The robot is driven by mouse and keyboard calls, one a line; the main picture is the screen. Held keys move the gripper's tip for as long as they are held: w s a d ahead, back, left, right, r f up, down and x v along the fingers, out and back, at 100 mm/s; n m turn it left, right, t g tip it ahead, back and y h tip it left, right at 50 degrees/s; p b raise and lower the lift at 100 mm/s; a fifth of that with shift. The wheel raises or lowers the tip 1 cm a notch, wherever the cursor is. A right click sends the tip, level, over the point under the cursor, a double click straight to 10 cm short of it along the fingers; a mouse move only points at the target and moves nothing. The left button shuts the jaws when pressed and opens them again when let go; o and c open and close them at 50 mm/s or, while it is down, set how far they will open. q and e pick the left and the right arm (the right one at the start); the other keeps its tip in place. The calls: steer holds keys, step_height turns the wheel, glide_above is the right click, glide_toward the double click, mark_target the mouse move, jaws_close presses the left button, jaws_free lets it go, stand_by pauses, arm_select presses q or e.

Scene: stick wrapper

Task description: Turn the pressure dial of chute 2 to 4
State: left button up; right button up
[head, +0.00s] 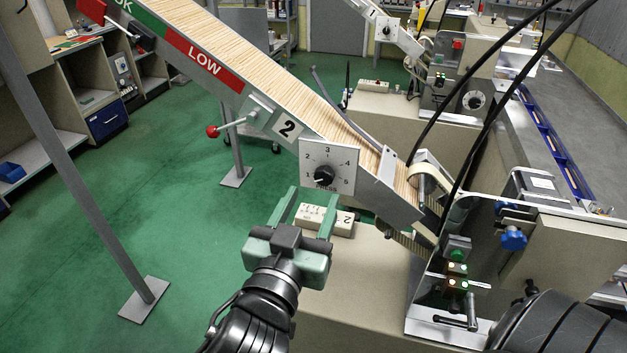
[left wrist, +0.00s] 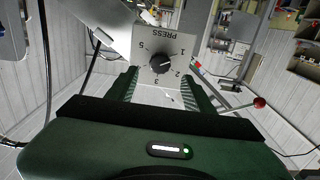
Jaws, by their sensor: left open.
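The pressure dial of chute 2 is a black round knob (head: 324,176) on a square white plate (head: 341,155) marked 1 to 5 and PRESS. The plate sits on the side of the sloping chute 2 (head: 288,130). In the left wrist view the knob (left wrist: 160,64) appears upside down between my fingers, its pale mark seemingly towards 1 or 2; the exact setting is hard to read. My left gripper (head: 311,194) is open and empty, just below and in front of the plate, apparently apart from the knob. It also shows in the left wrist view (left wrist: 160,80). My right gripper is not visible.
A red-ended lever (head: 212,131) sticks out from the chute left of the dial. A small cream box (head: 325,219) marked 2 lies behind my gripper. A machine panel with lit buttons (head: 457,268) and a blue knob (head: 513,238) stands to the right. Green floor at left is open.

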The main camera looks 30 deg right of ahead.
mark_target(323, 178)
arm_select(q)
steer(key=p+x, duration=0.1)
steer(key=x, duration=0.3)
steer(key=shift+w+d, duration=0.1)
steer(key=shift+d, duration=0.1)
steer(key=shift+w+d, duration=0.35)
steer(key=shift+w, duration=0.05)
steer(key=shift+d, duration=0.15)
jaws_close()
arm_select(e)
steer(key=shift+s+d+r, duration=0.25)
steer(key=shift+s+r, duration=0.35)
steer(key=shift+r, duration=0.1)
